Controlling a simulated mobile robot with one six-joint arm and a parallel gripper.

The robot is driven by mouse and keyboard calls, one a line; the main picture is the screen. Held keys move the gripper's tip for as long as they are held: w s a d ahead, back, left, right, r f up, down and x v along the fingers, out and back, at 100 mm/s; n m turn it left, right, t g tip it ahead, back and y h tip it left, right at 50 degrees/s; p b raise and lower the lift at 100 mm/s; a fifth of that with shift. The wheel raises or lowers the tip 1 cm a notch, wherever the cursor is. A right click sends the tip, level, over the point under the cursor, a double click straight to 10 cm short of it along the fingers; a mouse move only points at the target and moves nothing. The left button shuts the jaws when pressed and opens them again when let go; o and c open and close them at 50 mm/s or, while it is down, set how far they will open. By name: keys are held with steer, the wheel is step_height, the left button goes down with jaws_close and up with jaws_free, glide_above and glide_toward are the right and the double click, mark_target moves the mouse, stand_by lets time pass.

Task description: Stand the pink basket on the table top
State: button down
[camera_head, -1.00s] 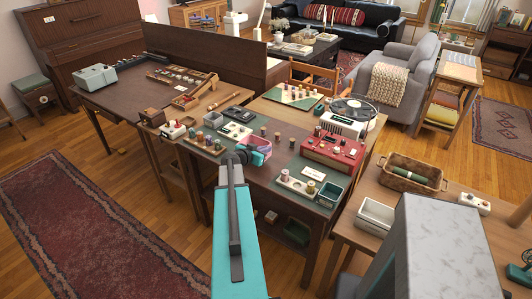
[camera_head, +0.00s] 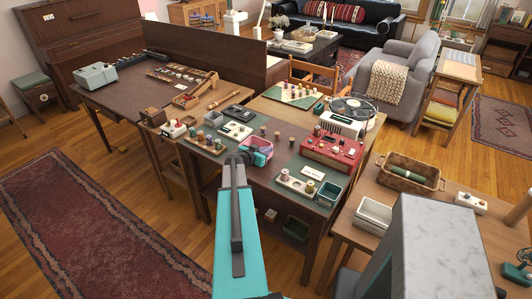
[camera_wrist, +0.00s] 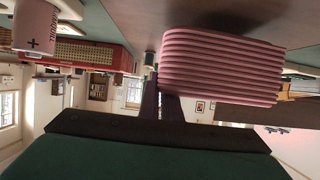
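Part of the wall is hidden by the fingers.
A red radio (camera_head: 333,152) stands right of the basket, with a tray of spools (camera_head: 300,186) in front of it. A spool tray (camera_head: 205,143) and a pale box (camera_head: 236,131) lie to the left. Small spools stand behind; little bare table lies between.

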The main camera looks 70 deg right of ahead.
steer(key=shift+f+p, duration=0.3)
steer(key=shift+f, duration=0.45)
steer(key=shift+f+b, duration=0.1)
steer(key=shift+b, duration=0.2)
steer(key=c, duration=2)
jaws_free()
steer(key=shift+r+p, duration=0.2)
steer(key=shift+p, duration=0.15)
steer(key=shift+b+v, duration=0.6)
steer(key=shift+v, duration=0.35)
steer(key=b+v, duration=0.3)
steer(key=v, duration=0.7)
steer(key=shift+b, duration=0.35)
steer(key=shift+f, duration=0.1)
steer(key=shift+a, duration=0.1)
